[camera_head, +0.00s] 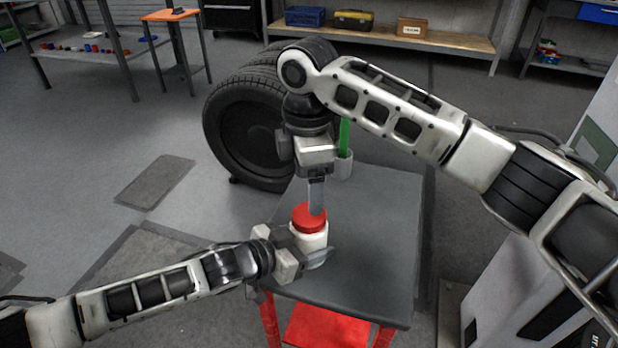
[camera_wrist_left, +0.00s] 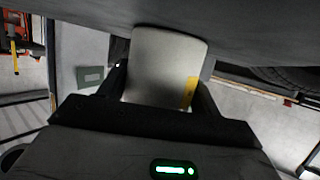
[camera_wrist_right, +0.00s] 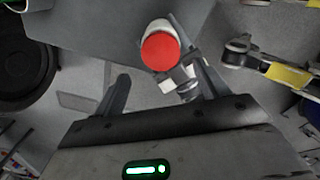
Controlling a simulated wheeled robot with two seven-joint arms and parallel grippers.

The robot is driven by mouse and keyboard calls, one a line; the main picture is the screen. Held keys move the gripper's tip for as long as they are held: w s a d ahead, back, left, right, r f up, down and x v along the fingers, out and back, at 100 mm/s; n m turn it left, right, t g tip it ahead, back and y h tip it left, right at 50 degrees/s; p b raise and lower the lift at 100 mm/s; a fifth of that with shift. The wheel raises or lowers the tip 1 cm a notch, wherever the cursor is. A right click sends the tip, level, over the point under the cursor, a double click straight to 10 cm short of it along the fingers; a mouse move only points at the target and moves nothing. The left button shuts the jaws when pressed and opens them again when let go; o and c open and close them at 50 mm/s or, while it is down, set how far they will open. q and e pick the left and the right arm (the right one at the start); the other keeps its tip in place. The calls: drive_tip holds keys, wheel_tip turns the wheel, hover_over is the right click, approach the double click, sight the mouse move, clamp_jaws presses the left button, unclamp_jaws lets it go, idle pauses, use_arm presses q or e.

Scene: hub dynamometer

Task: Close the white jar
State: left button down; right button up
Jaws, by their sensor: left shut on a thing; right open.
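The white jar (camera_head: 311,240) stands upright near the table's left edge, with a red lid (camera_head: 308,218) on top of it. I cannot tell how tightly the lid sits. My left gripper (camera_head: 309,256) is shut around the jar's body. In the left wrist view the jar (camera_wrist_left: 165,65) shows between the fingers, with a yellow mark on its side. My right gripper (camera_head: 316,196) points down at the lid from above and is open. In the right wrist view the lid (camera_wrist_right: 160,51) lies between and beyond the spread fingers, nearer the right finger.
The grey table (camera_head: 375,230) is mostly bare right of the jar. A light cup (camera_head: 343,165) with a green item stands at its back, near my right arm. A large black tyre (camera_head: 245,130) stands behind the table to the left.

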sight(309, 237)
drive_tip(key=r+n, duration=0.1)
drive_tip(key=n, duration=0.1)
drive_tip(key=shift+d+r+n, duration=0.1)
drive_tip(key=shift+r+n, duration=0.05)
drive_tip(key=shift+n, duration=0.15)
drive_tip(key=shift+f, duration=4)
drive_tip(key=c, duration=1)
drive_tip(key=shift+m, duration=0.8)
drive_tip(key=o, duration=1.1)
drive_tip(key=shift+o, duration=0.2)
drive_tip(key=shift+r, duration=0.15)
